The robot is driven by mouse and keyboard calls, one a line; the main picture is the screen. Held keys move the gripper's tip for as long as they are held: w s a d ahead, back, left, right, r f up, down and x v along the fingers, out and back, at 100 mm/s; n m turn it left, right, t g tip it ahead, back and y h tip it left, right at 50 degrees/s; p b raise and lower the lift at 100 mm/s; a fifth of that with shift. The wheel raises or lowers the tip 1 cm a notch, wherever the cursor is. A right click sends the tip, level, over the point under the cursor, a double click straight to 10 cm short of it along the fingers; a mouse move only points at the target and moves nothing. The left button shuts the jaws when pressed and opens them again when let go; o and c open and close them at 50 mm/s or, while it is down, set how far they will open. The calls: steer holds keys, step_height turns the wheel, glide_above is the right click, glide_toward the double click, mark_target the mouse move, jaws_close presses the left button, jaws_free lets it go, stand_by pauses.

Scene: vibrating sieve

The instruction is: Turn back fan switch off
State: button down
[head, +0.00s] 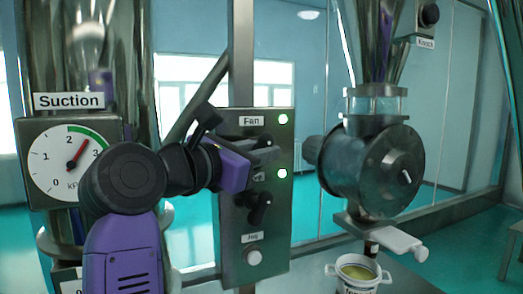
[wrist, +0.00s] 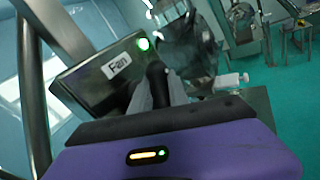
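The fan switch is a black rotary knob (wrist: 157,78) on the grey control panel (head: 240,274), under the "Fan" label (head: 251,121). A green lamp (head: 283,119) beside that label is lit. It also glows in the wrist view (wrist: 143,44). My gripper (head: 266,149) is at the panel's upper switch and hides most of it in the head view. In the wrist view its two grey fingers (wrist: 157,92) stand on either side of the black knob. I cannot tell whether they press on it.
Below is a second black switch (head: 259,208) with a lit green lamp (head: 282,173). Under it is a "Jog" button (head: 252,257). The metal sieve housing (head: 345,165) stands right of the panel, above a white pot (head: 345,274). A suction gauge (head: 55,165) is at left.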

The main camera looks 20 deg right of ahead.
steer(key=shift+f+b, duration=0.2)
steer(key=shift+b, duration=0.4)
steer(key=n+t+h+b, duration=0.1)
steer(key=b, duration=0.2)
steer(key=shift+f+h, duration=0.2)
steer(key=shift+h, duration=0.2)
steer(key=n+t+h+b, duration=0.1)
steer(key=n+b, duration=0.1)
steer(key=b, duration=0.1)
steer(key=shift+t, duration=0.4)
steer(key=n+t+b, duration=0.1)
steer(key=n+t+h, duration=0.1)
steer(key=n+t+b, duration=0.1)
steer(key=shift+r+t+b, duration=0.25)
steer(key=shift+t+b, duration=0.05)
steer(key=shift+b, duration=0.05)
steer(key=shift+a+r+n+t+y, duration=0.1)
steer(key=shift+n+t+y, duration=0.2)
steer(key=shift+n+t, duration=1.15)
steer(key=shift+a+r+n+t+y, duration=0.1)
steer(key=shift+n+t+y, duration=0.2)
steer(key=shift+n+t, duration=1.1)
steer(key=shift+n, duration=0.35)
steer(key=c, duration=1.5)
jaws_free()
steer(key=shift+c, duration=0.2)
